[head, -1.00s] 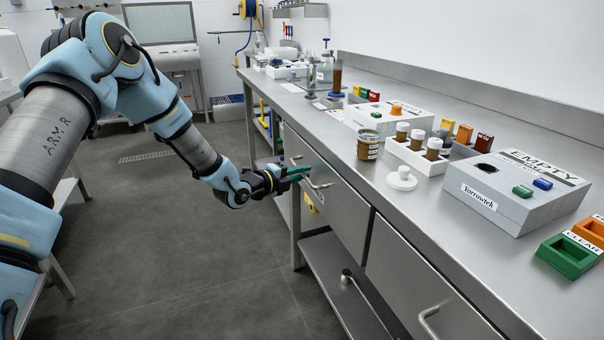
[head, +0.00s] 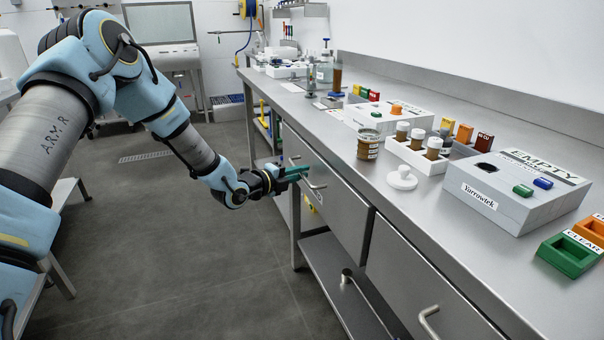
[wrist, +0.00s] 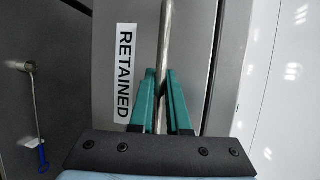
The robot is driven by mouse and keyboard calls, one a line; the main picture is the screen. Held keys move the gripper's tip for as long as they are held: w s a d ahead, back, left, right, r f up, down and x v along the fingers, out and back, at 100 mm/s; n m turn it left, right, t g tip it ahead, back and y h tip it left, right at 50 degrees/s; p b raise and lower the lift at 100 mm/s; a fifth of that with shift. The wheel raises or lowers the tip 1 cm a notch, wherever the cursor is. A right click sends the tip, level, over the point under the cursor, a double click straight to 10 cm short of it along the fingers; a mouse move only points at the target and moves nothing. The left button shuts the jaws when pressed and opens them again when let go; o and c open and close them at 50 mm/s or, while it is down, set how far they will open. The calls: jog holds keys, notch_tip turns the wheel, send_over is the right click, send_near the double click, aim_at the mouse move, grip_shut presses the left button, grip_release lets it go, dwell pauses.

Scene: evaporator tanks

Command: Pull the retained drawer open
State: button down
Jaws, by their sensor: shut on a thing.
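The retained drawer (head: 338,205) is a grey steel front under the bench, and it looks closed or nearly so. Its "RETAINED" label (wrist: 124,73) reads sideways in the wrist view, beside the bar handle (wrist: 166,30). The handle also shows in the head view (head: 316,186). My gripper (wrist: 160,75) has green fingers, one on each side of the bar, and is shut on it. In the head view my gripper (head: 300,171) reaches the drawer front from the left. The inside of the drawer is hidden.
A second drawer (head: 420,290) with its own handle (head: 428,322) is at the right. The steel benchtop (head: 400,210) carries a brown jar (head: 368,145), a white lid (head: 401,178), a vial rack (head: 415,157) and a grey box (head: 515,192). The floor (head: 200,270) left of the bench is clear.

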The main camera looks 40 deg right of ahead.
jog(key=w+a+b, duration=0.2)
jog(key=w+a, duration=0.2)
jog(key=a, duration=0.7)
jog(key=w+a+b, duration=0.3)
jog(key=w+a, duration=0.1)
jog(key=a, duration=0.7)
jog(key=shift+w+b, duration=0.3)
jog(key=shift+a, duration=0.1)
jog(key=c, duration=1.2)
grip_release()
jog(key=shift+o, duration=0.2)
jog(key=a+r, duration=0.2)
jog(key=a, duration=0.8)
jog(key=shift+s+a+b, duration=0.15)
jog(key=shift+a+b, duration=0.15)
